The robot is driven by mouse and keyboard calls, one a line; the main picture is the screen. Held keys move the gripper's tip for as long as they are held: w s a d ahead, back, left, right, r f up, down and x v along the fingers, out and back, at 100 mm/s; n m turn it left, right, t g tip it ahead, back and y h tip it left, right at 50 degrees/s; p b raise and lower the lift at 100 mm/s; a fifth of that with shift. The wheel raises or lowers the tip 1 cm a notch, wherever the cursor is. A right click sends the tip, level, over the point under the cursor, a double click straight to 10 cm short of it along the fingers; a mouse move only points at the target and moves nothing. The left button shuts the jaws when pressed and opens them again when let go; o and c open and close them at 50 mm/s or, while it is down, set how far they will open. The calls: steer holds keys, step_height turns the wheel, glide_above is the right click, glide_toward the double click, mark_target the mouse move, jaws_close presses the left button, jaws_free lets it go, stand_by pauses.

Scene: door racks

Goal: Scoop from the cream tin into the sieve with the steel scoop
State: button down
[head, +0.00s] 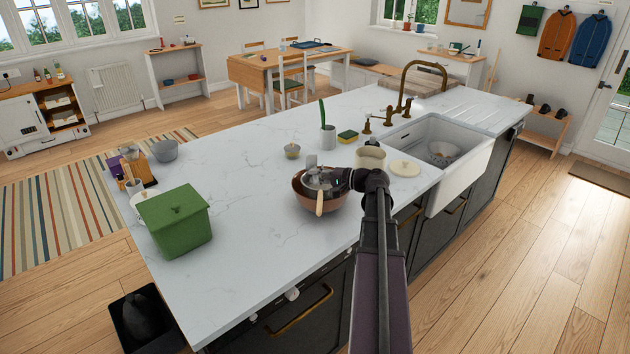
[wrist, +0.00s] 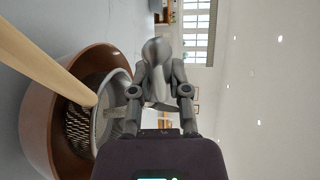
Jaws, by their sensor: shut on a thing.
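A brown bowl (head: 333,203) stands on the island counter, with the sieve resting in it; the sieve's mesh (wrist: 78,128) and pale wooden handle (wrist: 40,65) show in the wrist view. The cream tin (head: 370,158) stands open behind my wrist, partly hidden by it, and a cream lid (head: 405,168) lies to its right. My gripper (wrist: 160,88) is shut on the steel scoop (wrist: 156,57), just above the bowl and sieve. The scoop's grey end points away from my wrist; whether it holds anything cannot be seen.
A white sink (head: 462,170) with a grey colander in it and a brass tap lie to the right. A green bin (head: 176,228) stands at the left. The counter left of the brown bowl is clear.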

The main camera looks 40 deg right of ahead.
steer(key=shift+s+d+f+m+t+y+b, duration=0.15)
steer(key=shift+m+t+y+b, duration=0.15)
steer(key=shift+t+b, duration=0.5)
steer(key=shift+s+d+f+m+t+y+b, duration=0.15)
steer(key=shift+m+t+b, duration=0.25)
steer(key=shift+b, duration=0.85)
steer(key=shift+s+d+f+m+t+y+b, duration=0.1)
steer(key=shift+s+m+t+y+b, duration=0.25)
steer(key=shift+b, duration=0.65)
steer(key=shift+d+m+t+h+b, duration=0.2)
steer(key=shift+m+t+b, duration=0.5)
steer(key=shift+t+b, duration=0.25)
steer(key=shift+d+m+t+h+b, duration=0.1)
steer(key=shift+m+t+h+b, duration=0.1)
steer(key=shift+m+t+b, duration=0.7)
steer(key=shift+d+m+t+h+b, duration=0.2)
steer(key=shift+m+t+b, duration=0.4)
steer(key=shift+b, duration=0.6)
steer(key=shift+s+m+t+h+b, duration=0.1)
steer(key=shift+m+t+h+b, duration=0.4)
steer(key=shift+t, duration=0.2)
steer(key=shift+s+d+f+m+t+b, duration=0.15)
steer(key=shift+f+m+t+b, duration=0.25)
steer(key=shift+b, duration=0.5)
steer(key=shift+s+r+m+t+h+b, duration=0.15)
steer(key=shift+s+m+t+h+b, duration=0.1)
steer(key=shift+m+t+h+b, duration=0.5)
steer(key=shift+w+r+n+g+y+p, duration=0.15)
steer(key=shift+n+g+y+p, duration=0.15)
steer(key=shift+n+y, duration=0.3)
